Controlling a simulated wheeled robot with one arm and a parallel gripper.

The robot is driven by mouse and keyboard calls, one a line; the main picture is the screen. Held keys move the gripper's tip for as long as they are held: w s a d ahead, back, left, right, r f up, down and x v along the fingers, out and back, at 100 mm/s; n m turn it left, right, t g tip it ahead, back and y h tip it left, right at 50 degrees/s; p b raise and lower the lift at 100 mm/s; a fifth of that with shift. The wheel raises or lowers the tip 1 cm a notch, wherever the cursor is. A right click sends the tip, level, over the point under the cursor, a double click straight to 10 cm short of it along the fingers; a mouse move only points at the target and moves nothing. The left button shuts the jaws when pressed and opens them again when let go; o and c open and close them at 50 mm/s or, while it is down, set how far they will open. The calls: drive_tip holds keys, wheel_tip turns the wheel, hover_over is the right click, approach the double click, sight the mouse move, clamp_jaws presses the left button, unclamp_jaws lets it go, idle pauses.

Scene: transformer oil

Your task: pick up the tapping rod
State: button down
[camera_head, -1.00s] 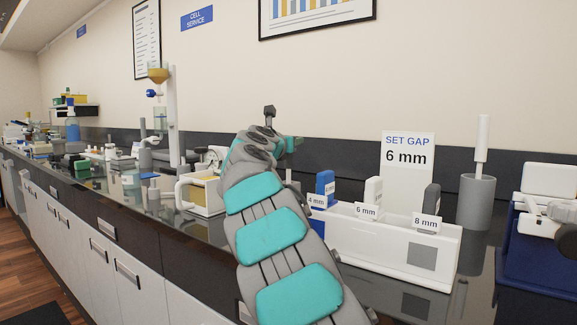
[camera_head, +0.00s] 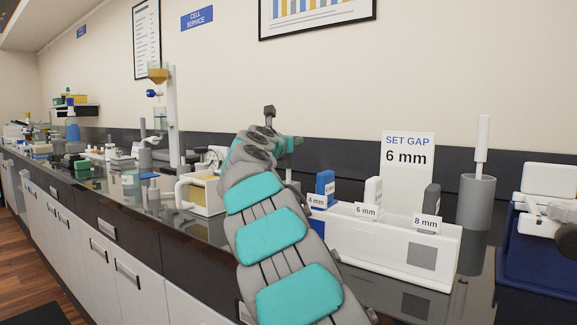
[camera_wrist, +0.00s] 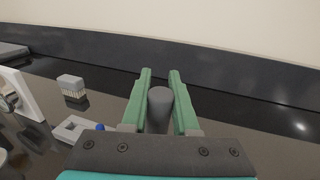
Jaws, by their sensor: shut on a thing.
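The tapping rod (camera_wrist: 159,108) shows in the wrist view as a smooth grey rounded cylinder between the two green fingers. My gripper (camera_wrist: 160,73) is shut on it, with one finger against each side. The rod's lower part is hidden by my gripper's body, so I cannot tell whether it is clear of the counter.
A white gauge holder (camera_head: 385,240) with 4, 6 and 8 mm labels stands right of my arm. A grey cylinder (camera_head: 476,215) holding a white rod stands further right. A white-handled container (camera_head: 204,194) is left of my arm.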

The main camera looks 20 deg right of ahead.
drive_tip(key=shift+r+p, duration=1.25)
drive_tip(key=shift+r, duration=2.3)
drive_tip(key=b+v, duration=0.1)
drive_tip(key=v, duration=1.7)
drive_tip(key=shift+a, duration=0.1)
drive_tip(key=c, duration=1.2)
unclamp_jaws()
drive_tip(key=shift+c, duration=0.2)
clamp_jaws()
drive_tip(key=shift+w, duration=0.1)
